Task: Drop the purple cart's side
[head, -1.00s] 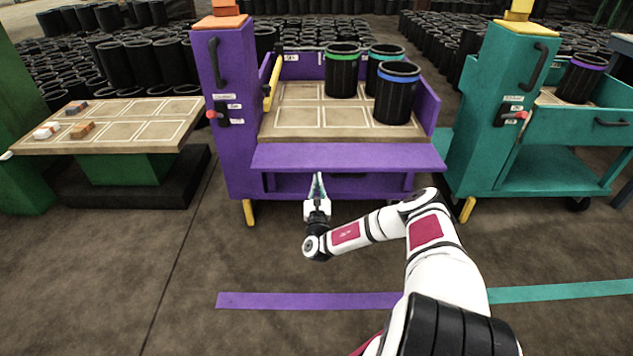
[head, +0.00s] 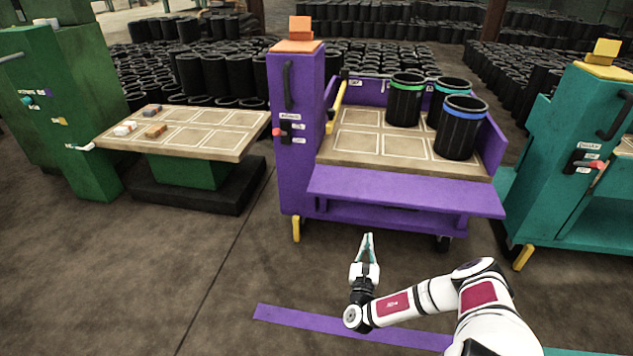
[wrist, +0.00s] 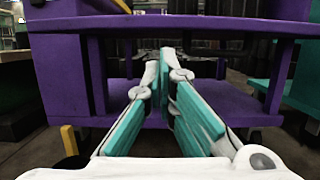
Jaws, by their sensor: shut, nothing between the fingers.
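The purple cart (head: 292,185) stands ahead of me. Its front side panel (head: 405,190) is folded outward and down, lying nearly flat below the level of the bed. Three black sleeves stand on the bed's right part, with a green band (head: 404,101), a teal band (head: 447,92) and a blue band (head: 461,130). My gripper (head: 368,240) is shut and empty, in front of and below the panel, apart from the cart. In the wrist view, its fingers (wrist: 166,85) point at the cart's open lower frame (wrist: 120,92).
A tan-topped table (head: 190,128) with small blocks stands on a green base at left. A green cabinet (head: 70,110) is farther left. A teal cart (head: 560,160) stands close at right. Floor in front is clear, with a purple stripe (head: 340,327).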

